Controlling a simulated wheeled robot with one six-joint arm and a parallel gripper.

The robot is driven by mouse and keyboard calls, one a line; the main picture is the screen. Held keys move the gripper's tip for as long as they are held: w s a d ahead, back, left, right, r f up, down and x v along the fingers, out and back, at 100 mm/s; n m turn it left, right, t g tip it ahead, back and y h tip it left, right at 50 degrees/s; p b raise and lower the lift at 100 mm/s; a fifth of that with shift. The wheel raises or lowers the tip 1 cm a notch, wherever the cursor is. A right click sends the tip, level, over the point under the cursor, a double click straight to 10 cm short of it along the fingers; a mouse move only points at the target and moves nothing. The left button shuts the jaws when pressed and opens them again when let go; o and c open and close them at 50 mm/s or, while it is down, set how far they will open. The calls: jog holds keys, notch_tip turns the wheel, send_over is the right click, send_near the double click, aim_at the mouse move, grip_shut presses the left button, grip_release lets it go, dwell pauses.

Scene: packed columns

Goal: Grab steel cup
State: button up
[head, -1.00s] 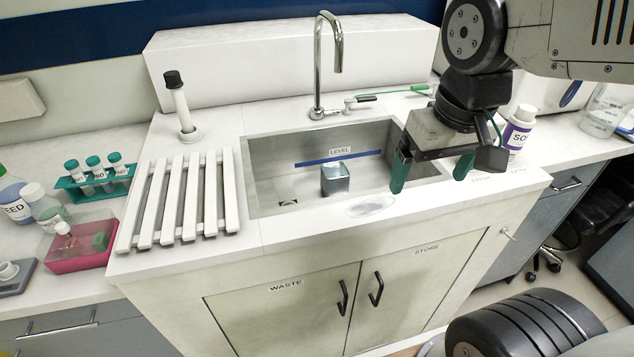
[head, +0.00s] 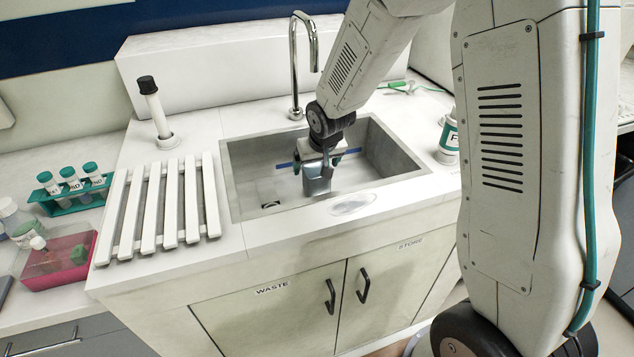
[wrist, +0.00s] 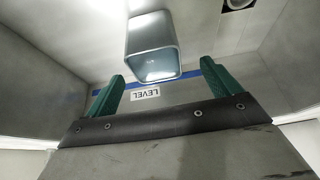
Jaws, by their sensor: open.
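The steel cup (head: 316,183) is a square, shiny metal cup standing in the sink (head: 250,200). In the wrist view the cup (wrist: 152,50) shows at the top centre with its open rim toward the camera. My gripper (head: 322,162) reaches down into the sink over the cup. In the wrist view my gripper's two green fingers (wrist: 160,82) are spread apart, with the cup's near end seen between and beyond their tips. The head view does not show clearly whether the fingers touch the cup.
The sink walls stand close around my gripper. The faucet (head: 298,60) rises behind the sink. A white slatted rack (head: 160,205) lies to the left, and a white bottle (head: 449,140) stands to the right. A drain (wrist: 238,3) shows in the wrist view.

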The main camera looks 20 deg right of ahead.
aim_at(315, 174)
jog(key=x, duration=0.7)
jog(key=shift+d, duration=0.25)
jog(key=shift+r, duration=0.15)
jog(key=c, duration=1.5)
